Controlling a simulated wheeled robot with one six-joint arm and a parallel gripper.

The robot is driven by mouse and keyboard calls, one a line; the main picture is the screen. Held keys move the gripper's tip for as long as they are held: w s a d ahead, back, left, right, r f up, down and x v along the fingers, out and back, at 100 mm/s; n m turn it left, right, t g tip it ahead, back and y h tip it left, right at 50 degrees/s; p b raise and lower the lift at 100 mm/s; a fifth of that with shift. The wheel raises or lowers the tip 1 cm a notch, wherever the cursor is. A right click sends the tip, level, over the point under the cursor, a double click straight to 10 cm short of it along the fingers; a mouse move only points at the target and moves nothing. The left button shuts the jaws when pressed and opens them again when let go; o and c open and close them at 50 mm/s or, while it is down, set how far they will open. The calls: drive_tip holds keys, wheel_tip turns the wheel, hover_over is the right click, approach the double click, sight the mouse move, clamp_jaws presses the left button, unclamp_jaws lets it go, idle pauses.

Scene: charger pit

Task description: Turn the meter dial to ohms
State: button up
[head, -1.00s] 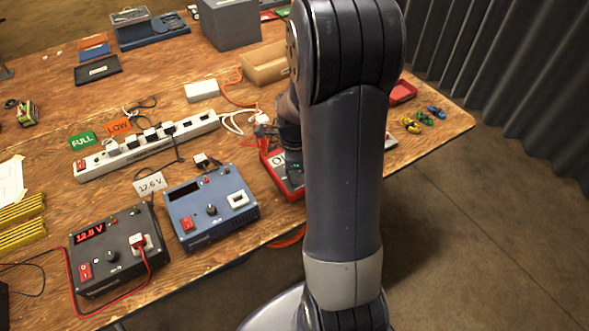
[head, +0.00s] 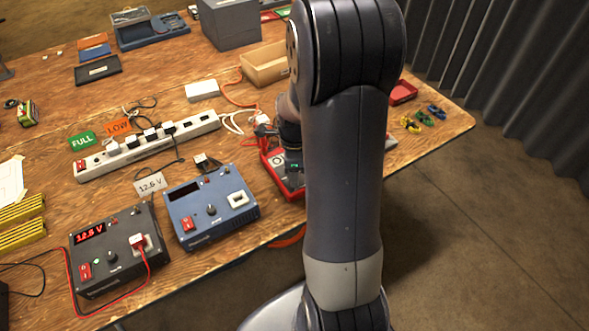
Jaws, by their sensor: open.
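A red-edged device or tray (head: 270,171) lies near the front table edge, mostly behind my arm. It may be the meter, but I cannot make out its dial. My gripper (head: 293,169) is over this red thing, pointing down, with a small green light on it. It is open. Its fingertips are largely hidden by my arm, so I cannot tell whether they touch anything.
A blue charger (head: 211,206) and a black charger (head: 117,250) with a lit red display stand left of it. A white power strip (head: 146,146) lies behind. A cardboard box (head: 266,66) and a red tray (head: 403,92) are farther back. Cables cross the table.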

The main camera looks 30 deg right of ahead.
drive_tip(key=shift+r, duration=0.1)
wheel_tip(320, 180, up, 11)
drive_tip(key=shift+f+p, duration=0.2)
drive_tip(key=shift+p, duration=0.25)
wheel_tip(320, 180, down, 11)
drive_tip(key=shift+r+b, duration=0.1)
drive_tip(key=shift+b, duration=0.35)
idle(0.4)
